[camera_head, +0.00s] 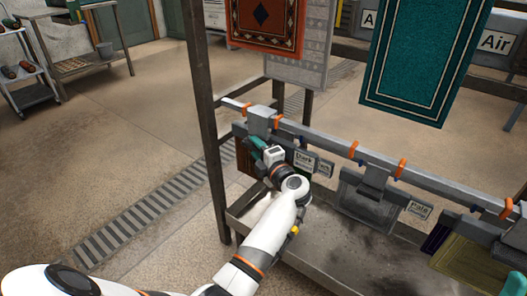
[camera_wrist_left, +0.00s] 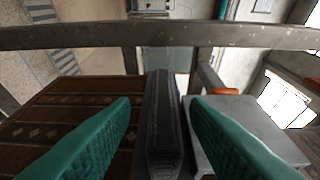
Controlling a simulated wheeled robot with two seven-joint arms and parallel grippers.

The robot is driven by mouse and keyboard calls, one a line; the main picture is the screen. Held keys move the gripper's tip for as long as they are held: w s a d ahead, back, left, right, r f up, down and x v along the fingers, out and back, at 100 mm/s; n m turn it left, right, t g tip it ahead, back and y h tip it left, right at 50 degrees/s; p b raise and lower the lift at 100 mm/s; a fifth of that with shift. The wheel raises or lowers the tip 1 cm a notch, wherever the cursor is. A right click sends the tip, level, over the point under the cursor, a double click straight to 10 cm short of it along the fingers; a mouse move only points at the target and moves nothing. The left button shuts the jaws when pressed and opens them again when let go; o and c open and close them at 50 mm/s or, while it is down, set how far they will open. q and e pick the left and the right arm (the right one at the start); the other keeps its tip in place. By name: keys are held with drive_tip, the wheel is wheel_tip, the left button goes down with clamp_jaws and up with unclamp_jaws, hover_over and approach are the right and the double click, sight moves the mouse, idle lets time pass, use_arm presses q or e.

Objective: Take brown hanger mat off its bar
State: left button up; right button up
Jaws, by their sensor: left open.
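The brown mat (camera_head: 245,160) hangs at the left end of the grey bar (camera_head: 330,138), mostly hidden behind my left gripper and the post. In the left wrist view the brown patterned mat (camera_wrist_left: 70,110) fills the left side. A dark grey hanger part (camera_wrist_left: 163,115) stands between the two green fingers. A grey hook (camera_head: 262,120) sits over the bar above my gripper. My left gripper (camera_head: 258,142) is open; its fingers (camera_wrist_left: 163,130) lie on either side of the hanger part, and I cannot tell whether they touch it.
More grey hangers (camera_head: 372,186) hang along the bar, with orange clips (camera_head: 401,168) between them and labels marked Dark and Pale. A metal tray (camera_head: 330,245) lies below. A rack post (camera_head: 205,120) stands just left. A red rug (camera_head: 265,25) and a teal rug (camera_head: 424,60) hang behind.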

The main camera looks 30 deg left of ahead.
use_arm(q)
drive_tip(key=shift+r, duration=0.1)
drive_tip(key=shift+c, duration=0.5)
clamp_jaws()
drive_tip(key=shift+r, duration=0.1)
